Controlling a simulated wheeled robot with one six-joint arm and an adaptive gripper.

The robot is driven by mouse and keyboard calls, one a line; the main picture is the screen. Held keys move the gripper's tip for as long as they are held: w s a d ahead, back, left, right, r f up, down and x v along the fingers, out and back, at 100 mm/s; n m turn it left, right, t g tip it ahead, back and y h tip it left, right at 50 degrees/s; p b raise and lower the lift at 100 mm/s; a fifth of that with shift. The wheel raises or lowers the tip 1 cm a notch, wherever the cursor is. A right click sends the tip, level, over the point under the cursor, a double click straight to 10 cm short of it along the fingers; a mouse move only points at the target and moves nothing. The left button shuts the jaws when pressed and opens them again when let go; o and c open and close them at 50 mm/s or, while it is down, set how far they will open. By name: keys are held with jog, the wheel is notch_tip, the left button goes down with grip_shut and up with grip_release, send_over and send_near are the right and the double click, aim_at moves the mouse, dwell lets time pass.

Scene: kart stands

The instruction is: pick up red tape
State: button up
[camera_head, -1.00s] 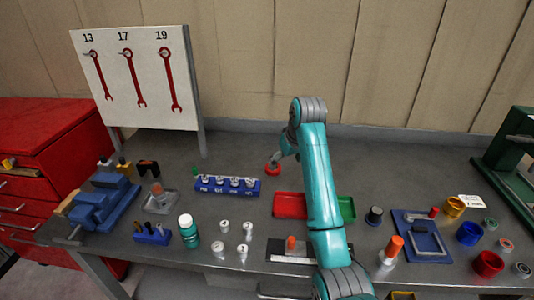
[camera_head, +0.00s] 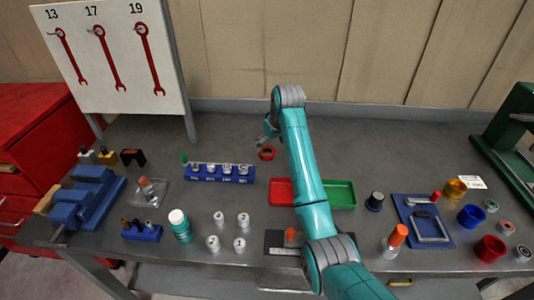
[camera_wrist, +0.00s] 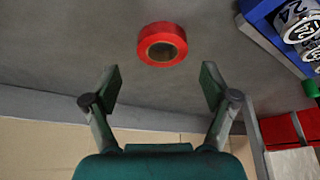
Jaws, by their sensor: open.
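The red tape (camera_wrist: 161,44) is a flat red ring with a dark hole, lying on the grey bench in the wrist view. In the head view the red tape (camera_head: 267,153) lies behind the red tray. My gripper (camera_wrist: 160,88) is open and empty, its two fingers spread apart. In the wrist view the tape lies ahead of the fingertips and roughly between their lines, not touching them. In the head view my gripper (camera_head: 266,132) is just behind the tape and partly blurred by its small size.
A blue rack (camera_head: 206,171) with several white-topped pieces stands left of the tape. A red tray (camera_head: 281,191) and a green tray (camera_head: 341,194) lie in front. A wrench board (camera_head: 115,65) stands at the back left. The bench right of the arm's upper part is clear.

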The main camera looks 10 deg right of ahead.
aim_at(268, 149)
jog(key=x, duration=0.4)
jog(key=shift+s+a+f, duration=0.1)
jog(key=shift+a+f, duration=0.05)
jog(key=c, duration=1.2)
notch_tip(268, 149, up, 10)
jog(key=shift+r, duration=0.1)
